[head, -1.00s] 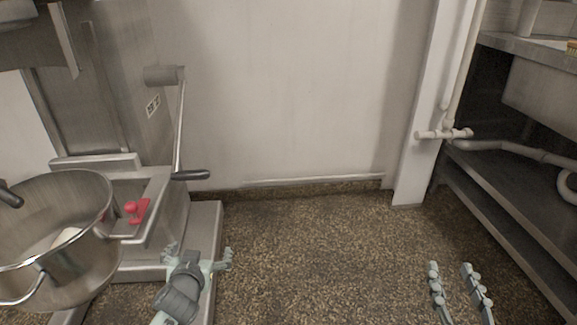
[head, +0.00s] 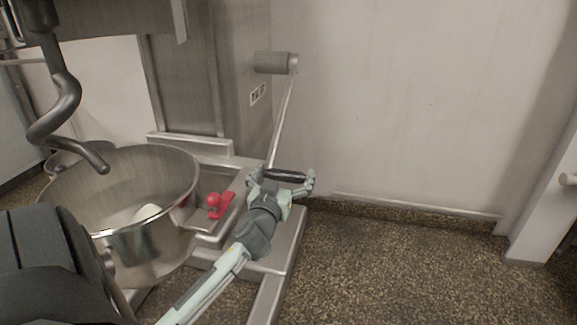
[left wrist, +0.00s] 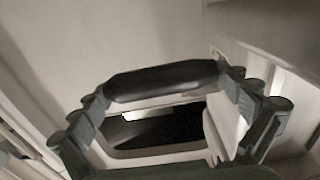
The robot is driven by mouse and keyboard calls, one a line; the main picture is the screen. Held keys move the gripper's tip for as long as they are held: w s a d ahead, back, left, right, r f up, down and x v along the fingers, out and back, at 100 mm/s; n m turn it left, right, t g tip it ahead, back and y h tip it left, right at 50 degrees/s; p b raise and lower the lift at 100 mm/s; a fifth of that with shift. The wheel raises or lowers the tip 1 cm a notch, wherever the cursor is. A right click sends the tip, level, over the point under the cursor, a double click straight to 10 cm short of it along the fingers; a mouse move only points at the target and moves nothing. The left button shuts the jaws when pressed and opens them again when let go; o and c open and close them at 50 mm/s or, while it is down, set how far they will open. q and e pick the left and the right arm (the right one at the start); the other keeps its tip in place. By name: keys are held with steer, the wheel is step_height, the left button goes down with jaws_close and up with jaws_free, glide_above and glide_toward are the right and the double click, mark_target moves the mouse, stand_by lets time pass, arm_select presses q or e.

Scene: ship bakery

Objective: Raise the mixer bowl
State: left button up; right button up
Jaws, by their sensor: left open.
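The steel mixer bowl (head: 160,180) sits in the mixer's cradle at the left of the head view, below a dark dough hook (head: 66,95). A long metal lever (head: 281,122) comes down from a grey hub on the mixer's side and ends in a black handle (head: 284,175). My left gripper (head: 284,179) is open at this handle, with its fingers near the handle's two ends. In the left wrist view the handle (left wrist: 160,80) spans the gap between the open fingertips (left wrist: 165,92). I cannot tell whether they touch it. My right gripper is out of view.
A red knob (head: 214,201) sits on the bowl cradle between bowl and lever. The mixer's steel base (head: 278,270) stands under my left arm. A wall is close behind the lever. The speckled floor (head: 400,270) to the right is clear.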

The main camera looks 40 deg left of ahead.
arm_select(q)
steer(key=shift+x, duration=1.55)
steer(key=shift+c, duration=0.6)
steer(key=c, duration=1.3)
steer(key=shift+r, duration=0.1)
